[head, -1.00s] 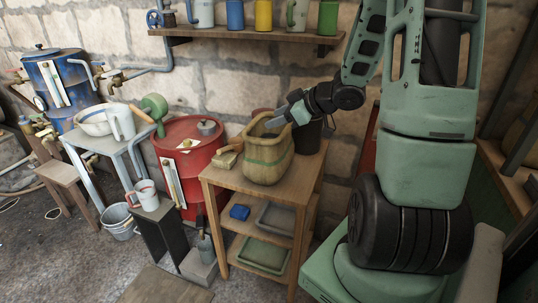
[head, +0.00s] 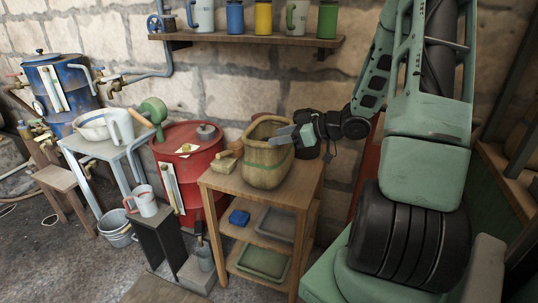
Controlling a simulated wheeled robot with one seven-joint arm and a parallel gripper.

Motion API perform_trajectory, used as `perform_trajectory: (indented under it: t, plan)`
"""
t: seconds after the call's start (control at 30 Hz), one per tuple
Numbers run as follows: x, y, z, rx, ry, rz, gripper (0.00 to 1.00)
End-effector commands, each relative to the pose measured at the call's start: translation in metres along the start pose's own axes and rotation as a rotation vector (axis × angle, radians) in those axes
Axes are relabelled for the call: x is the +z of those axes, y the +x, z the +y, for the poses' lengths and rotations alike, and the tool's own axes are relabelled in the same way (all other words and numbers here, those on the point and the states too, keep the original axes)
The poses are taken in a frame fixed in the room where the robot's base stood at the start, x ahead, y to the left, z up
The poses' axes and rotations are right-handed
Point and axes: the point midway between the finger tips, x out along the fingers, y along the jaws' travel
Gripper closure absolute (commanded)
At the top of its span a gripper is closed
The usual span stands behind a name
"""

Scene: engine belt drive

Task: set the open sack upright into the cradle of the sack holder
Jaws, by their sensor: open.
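The open sack (head: 266,166) is tan with a green band. It stands upright on the top board of a wooden shelf stand (head: 215,181), its mouth facing up. My gripper (head: 284,137) is at the sack's upper right side, its pale fingers pointing left near the rim. It is open; whether a finger touches the sack or reaches inside the rim cannot be told. I cannot make out for certain which thing is the sack holder's cradle.
A scoop or brush with a wooden handle (head: 229,154) lies left of the sack. Lower shelves hold a blue item (head: 239,217) and trays (head: 262,262). A red drum (head: 190,160) stands close on the left. A wall shelf (head: 250,38) with mugs hangs above.

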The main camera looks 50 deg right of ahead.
Motion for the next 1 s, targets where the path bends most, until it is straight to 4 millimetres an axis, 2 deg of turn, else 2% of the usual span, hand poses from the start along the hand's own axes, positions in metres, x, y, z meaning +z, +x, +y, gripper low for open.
perform_trajectory:
  t: [0.1,0.27,0.6,0.87,0.9,1.0]
  plan:
    - [0.0,0.013,0.0,-0.001,0.001,0.001,0.54]
    - [0.001,0.023,0.0,0.0,0.0,0.0,0.54]
    - [0.004,0.066,-0.002,-0.001,0.0,0.0,0.54]
    - [0.004,0.069,-0.002,0.001,0.0,0.0,0.54]
    - [0.004,0.069,-0.002,0.001,0.0,0.0,0.6]
    - [0.004,0.069,-0.002,0.001,0.0,0.0,0.87]
